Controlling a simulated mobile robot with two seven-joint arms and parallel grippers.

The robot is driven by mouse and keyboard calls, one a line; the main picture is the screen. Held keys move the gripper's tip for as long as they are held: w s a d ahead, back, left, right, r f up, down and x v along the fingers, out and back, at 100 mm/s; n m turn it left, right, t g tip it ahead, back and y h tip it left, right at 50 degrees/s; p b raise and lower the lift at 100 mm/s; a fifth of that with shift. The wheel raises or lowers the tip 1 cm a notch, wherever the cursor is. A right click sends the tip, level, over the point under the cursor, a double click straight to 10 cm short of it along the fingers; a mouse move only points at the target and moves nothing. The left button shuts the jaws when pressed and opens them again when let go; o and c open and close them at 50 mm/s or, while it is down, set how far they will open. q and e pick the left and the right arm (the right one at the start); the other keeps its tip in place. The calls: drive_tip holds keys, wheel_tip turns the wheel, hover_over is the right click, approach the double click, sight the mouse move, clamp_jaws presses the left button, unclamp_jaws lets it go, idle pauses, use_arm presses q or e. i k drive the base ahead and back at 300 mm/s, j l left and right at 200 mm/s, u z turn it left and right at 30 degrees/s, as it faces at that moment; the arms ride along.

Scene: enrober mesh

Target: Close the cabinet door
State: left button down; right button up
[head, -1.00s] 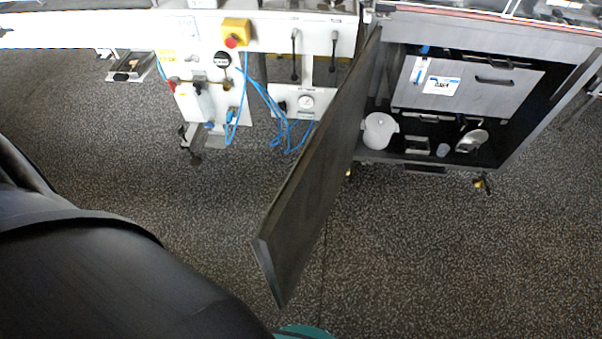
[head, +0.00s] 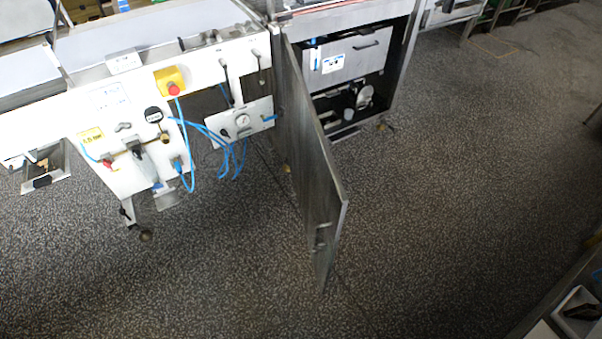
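The grey metal cabinet door (head: 308,150) stands wide open in the middle of the head view. It is hinged at the left side of the cabinet (head: 398,70) and sticks out toward me. A small handle (head: 321,238) sits near its free edge. The cabinet's opening shows a grey inner panel (head: 350,62) with a label, and dark space below with a few items, one a round pale one (head: 364,96). Part of the inside is hidden behind the door. Neither of my grippers shows.
A white machine panel (head: 120,115) with a yellow and red stop button (head: 170,80) and loose blue hoses (head: 215,130) stands left of the door. A tray (head: 577,312) is at the bottom right corner. The speckled floor right of the door is clear.

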sight(322, 201)
drive_tip(key=i+j+z, duration=0.35)
drive_tip(key=j, duration=0.3)
drive_tip(key=i+j+z, duration=0.15)
drive_tip(key=j, duration=0.2)
drive_tip(key=i, duration=0.05)
